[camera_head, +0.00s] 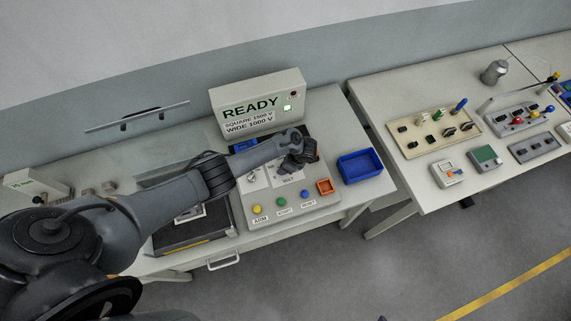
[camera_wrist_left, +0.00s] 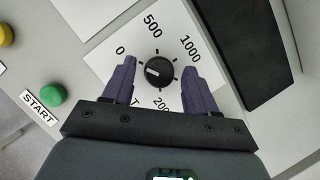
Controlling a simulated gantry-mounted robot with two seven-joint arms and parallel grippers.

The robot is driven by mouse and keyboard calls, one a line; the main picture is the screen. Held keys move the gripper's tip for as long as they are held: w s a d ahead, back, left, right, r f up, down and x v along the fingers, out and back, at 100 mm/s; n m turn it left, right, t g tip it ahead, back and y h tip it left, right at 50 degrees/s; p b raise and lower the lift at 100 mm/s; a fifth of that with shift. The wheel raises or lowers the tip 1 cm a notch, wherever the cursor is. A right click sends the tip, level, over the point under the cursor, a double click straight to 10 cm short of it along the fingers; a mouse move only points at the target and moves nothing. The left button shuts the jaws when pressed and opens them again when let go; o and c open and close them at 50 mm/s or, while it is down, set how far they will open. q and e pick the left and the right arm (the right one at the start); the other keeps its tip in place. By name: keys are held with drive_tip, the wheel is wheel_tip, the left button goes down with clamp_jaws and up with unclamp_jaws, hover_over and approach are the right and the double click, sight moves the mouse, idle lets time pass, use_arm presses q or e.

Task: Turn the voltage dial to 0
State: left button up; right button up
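The black voltage dial (camera_wrist_left: 160,71) sits on a white plate marked 0, 500, 1000 and a partly hidden number starting with 20. Its white pointer mark faces left in the left wrist view, below the direction of the 0. My left gripper (camera_wrist_left: 160,57) is open, with one finger on each side of the dial. Gaps show between the knob and both fingers. In the head view my left gripper (camera_head: 300,160) is over the upper right of the control panel (camera_head: 275,215) and hides the dial.
A display box (camera_head: 258,103) reading READY stands behind the panel. Yellow, green and blue buttons line the panel's front, with the green button (camera_wrist_left: 53,94) left of my gripper.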

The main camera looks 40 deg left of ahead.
use_arm(q)
drive_tip(key=shift+d+r, duration=0.2)
drive_tip(key=shift+r, duration=0.3)
drive_tip(key=p+v, duration=0.3)
drive_tip(key=v, duration=0.6)
drive_tip(key=shift+r, duration=0.35)
drive_tip(key=shift+d, duration=0.15)
